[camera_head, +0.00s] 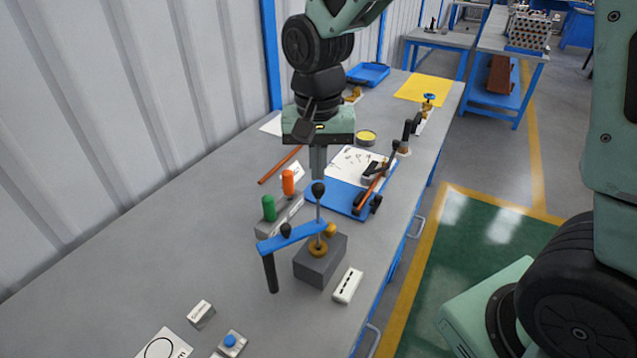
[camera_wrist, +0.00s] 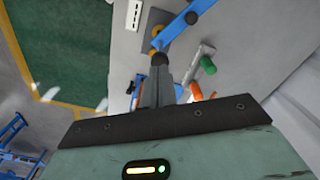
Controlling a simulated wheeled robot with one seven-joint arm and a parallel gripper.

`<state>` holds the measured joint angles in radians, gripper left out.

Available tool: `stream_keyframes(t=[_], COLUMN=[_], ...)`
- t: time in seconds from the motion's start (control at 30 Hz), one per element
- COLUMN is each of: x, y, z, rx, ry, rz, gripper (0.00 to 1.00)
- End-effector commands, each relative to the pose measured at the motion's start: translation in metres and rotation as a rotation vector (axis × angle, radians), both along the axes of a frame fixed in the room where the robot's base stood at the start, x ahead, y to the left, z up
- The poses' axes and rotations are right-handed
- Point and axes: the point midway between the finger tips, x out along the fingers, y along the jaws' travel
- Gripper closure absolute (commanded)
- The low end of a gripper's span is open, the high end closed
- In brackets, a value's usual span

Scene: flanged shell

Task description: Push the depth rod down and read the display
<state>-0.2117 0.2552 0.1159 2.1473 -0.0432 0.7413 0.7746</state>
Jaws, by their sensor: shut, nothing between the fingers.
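The depth rod (camera_head: 319,208) is a thin upright rod with a black ball knob (camera_head: 318,189) on top. It passes by the end of a blue bar (camera_head: 290,237) above a brass ring (camera_head: 318,249) on a dark grey block (camera_head: 320,262). My gripper (camera_head: 318,177) is shut and empty, pointing down just above the knob. In the wrist view the knob (camera_wrist: 159,59) shows right at my fingertips; I cannot tell whether they touch. A white piece with dark marks (camera_head: 347,286) lies beside the block. I cannot make out a display reading.
Green (camera_head: 268,208) and orange (camera_head: 288,182) handles stand just left of the rod. A blue tray (camera_head: 350,198) with tools lies behind it. A blue button box (camera_head: 230,342) and a small white block (camera_head: 201,314) are at the front. The bench's left side is mostly clear.

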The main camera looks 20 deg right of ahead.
Motion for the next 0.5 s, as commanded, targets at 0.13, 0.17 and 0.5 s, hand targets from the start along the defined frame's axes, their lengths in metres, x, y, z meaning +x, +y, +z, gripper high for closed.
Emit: stream_keyframes(t=[0.13,0.17,0.5], x=[0.0000,0.0000,-0.0001], y=[0.0000,0.0000,-0.0001], z=[0.0000,0.0000,-0.0055], rx=[0.000,0.000,0.000], ry=[0.000,0.000,0.000], rz=[0.000,0.000,0.000], gripper=[1.00,1.00,1.00])
